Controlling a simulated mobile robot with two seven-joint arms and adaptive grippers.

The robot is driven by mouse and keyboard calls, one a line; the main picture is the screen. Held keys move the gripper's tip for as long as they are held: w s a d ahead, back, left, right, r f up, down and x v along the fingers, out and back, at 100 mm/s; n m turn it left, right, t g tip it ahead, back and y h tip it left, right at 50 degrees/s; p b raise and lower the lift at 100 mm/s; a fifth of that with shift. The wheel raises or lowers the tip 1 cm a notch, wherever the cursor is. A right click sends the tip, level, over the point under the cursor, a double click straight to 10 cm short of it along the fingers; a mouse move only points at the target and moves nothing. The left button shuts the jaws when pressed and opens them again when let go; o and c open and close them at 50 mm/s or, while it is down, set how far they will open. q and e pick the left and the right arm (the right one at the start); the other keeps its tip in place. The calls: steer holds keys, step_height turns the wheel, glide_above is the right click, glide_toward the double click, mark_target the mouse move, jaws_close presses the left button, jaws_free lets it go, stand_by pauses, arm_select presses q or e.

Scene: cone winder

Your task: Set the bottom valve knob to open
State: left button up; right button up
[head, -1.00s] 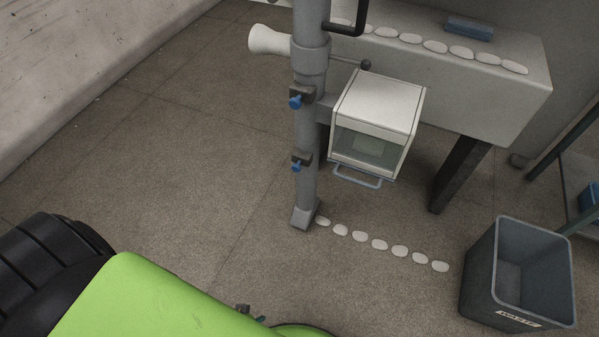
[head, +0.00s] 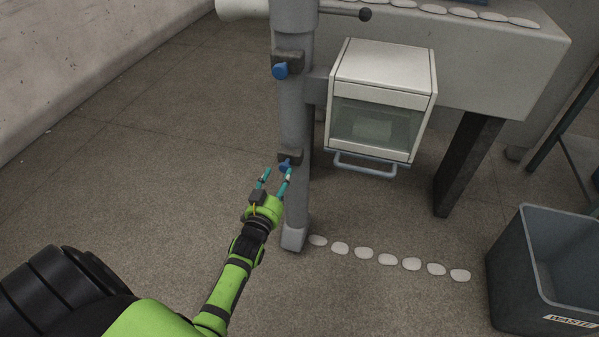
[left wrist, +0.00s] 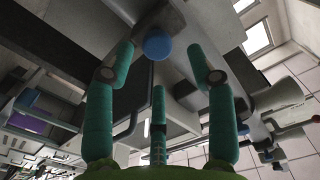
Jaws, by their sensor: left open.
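The bottom valve knob (head: 285,167) is blue and sits on a dark block low on the grey upright post (head: 294,115). In the left wrist view a blue knob (left wrist: 157,46) shows round, at the top between the finger tips. My left gripper (head: 275,174) is open just below and left of the bottom knob in the head view, its teal fingers pointing up at it. One fingertip overlaps the knob's lower edge; I cannot tell whether they touch. A second blue knob (head: 280,70) sits higher on the post. My right gripper is out of view.
A white box with a glass front (head: 380,95) and a blue handle (head: 370,170) hangs right of the post. White oval pads (head: 388,259) line the floor. A grey waste bin (head: 548,270) stands at the right. The floor left of the post is clear.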

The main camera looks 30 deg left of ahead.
mark_target(284, 168)
arm_select(q)
steer(key=b+x, duration=0.1)
steer(key=x, duration=0.3)
steer(key=shift+w+f, duration=0.1)
steer(key=shift+w+a, duration=0.1)
steer(key=shift+w, duration=0.5)
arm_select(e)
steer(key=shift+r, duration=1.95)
arm_select(q)
jaws_close()
